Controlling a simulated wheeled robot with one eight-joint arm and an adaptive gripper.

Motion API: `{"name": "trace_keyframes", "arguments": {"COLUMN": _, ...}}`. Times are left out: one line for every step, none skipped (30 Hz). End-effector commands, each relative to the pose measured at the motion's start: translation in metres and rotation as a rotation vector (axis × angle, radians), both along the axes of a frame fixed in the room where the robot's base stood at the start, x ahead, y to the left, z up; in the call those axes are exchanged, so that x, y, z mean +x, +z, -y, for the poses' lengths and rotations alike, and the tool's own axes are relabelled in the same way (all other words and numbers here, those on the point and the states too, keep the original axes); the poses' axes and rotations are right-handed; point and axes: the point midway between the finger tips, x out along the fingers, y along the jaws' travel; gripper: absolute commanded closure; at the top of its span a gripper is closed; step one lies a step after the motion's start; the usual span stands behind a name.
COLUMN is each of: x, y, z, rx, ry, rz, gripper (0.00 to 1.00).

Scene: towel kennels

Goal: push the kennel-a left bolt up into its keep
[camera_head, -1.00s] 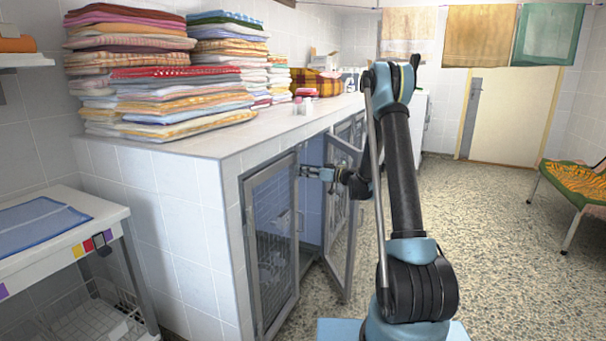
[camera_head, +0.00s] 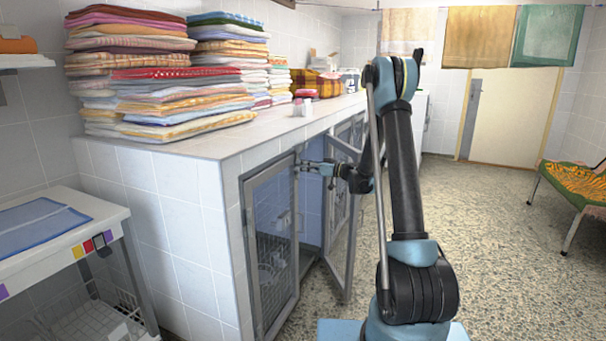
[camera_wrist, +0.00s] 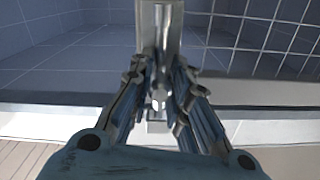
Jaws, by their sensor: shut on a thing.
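In the wrist view my gripper's fingers (camera_wrist: 160,108) are closed around a small metal piece, which looks like the bolt (camera_wrist: 158,100), below a vertical metal post (camera_wrist: 158,28). The bolt is mostly hidden between the fingers. Whether its end sits in a keep cannot be told.
The right kennel door (camera_head: 342,220) stands ajar beside my arm. The tiled counter (camera_head: 215,147) above carries stacked towels (camera_head: 180,75). A side table (camera_head: 100,225) stands at the left.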

Motion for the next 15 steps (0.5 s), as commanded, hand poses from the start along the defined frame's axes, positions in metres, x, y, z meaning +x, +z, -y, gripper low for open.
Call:
{"name": "trace_keyframes", "arguments": {"x": 0.0020, "y": 0.0053, "z": 0.0015, "rx": 0.003, "ry": -0.005, "rz": -0.003, "gripper": 1.00}}
{"name": "trace_keyframes", "arguments": {"x": 0.0019, "y": 0.0070, "z": 0.0015, "rx": 0.003, "ry": -0.005, "rz": -0.003, "gripper": 1.00}}
{"name": "trace_keyframes", "arguments": {"x": 0.0021, "y": 0.0084, "z": 0.0015, "rx": 0.003, "ry": -0.005, "rz": -0.003, "gripper": 1.00}}
{"name": "trace_keyframes", "arguments": {"x": 0.0022, "y": 0.0089, "z": 0.0015, "rx": 0.003, "ry": -0.005, "rz": -0.003, "gripper": 1.00}}
{"name": "trace_keyframes", "arguments": {"x": 0.0024, "y": 0.0090, "z": 0.0016, "rx": 0.004, "ry": -0.007, "rz": -0.003, "gripper": 1.00}}
{"name": "trace_keyframes", "arguments": {"x": 0.0025, "y": 0.0091, "z": 0.0016, "rx": 0.004, "ry": -0.007, "rz": -0.003, "gripper": 1.00}}
{"name": "trace_keyframes", "arguments": {"x": 0.0027, "y": 0.0093, "z": 0.0016, "rx": 0.005, "ry": -0.007, "rz": -0.003, "gripper": 1.00}}
{"name": "trace_keyframes", "arguments": {"x": 0.0027, "y": 0.0095, "z": 0.0016, "rx": 0.005, "ry": -0.007, "rz": -0.003, "gripper": 1.00}}
{"name": "trace_keyframes", "arguments": {"x": 0.0028, "y": 0.0097, "z": 0.0017, "rx": 0.006, "ry": -0.007, "rz": -0.003, "gripper": 1.00}}
{"name": "trace_keyframes", "arguments": {"x": 0.0030, "y": 0.0097, "z": 0.0017, "rx": 0.006, "ry": -0.007, "rz": -0.003, "gripper": 1.00}}
{"name": "trace_keyframes", "arguments": {"x": 0.0031, "y": 0.0098, "z": 0.0017, "rx": 0.006, "ry": -0.007, "rz": -0.003, "gripper": 1.00}}
{"name": "trace_keyframes", "arguments": {"x": 0.0032, "y": 0.0100, "z": 0.0018, "rx": 0.007, "ry": -0.008, "rz": -0.004, "gripper": 0.74}}
{"name": "trace_keyframes", "arguments": {"x": 0.0032, "y": 0.0100, "z": 0.0018, "rx": 0.007, "ry": -0.008, "rz": -0.004, "gripper": 0.67}}
{"name": "trace_keyframes", "arguments": {"x": 0.0031, "y": 0.0098, "z": 0.0017, "rx": 0.006, "ry": -0.007, "rz": -0.003, "gripper": 0.63}}
{"name": "trace_keyframes", "arguments": {"x": 0.0028, "y": 0.0096, "z": 0.0015, "rx": 0.006, "ry": -0.007, "rz": -0.003, "gripper": 0.63}}
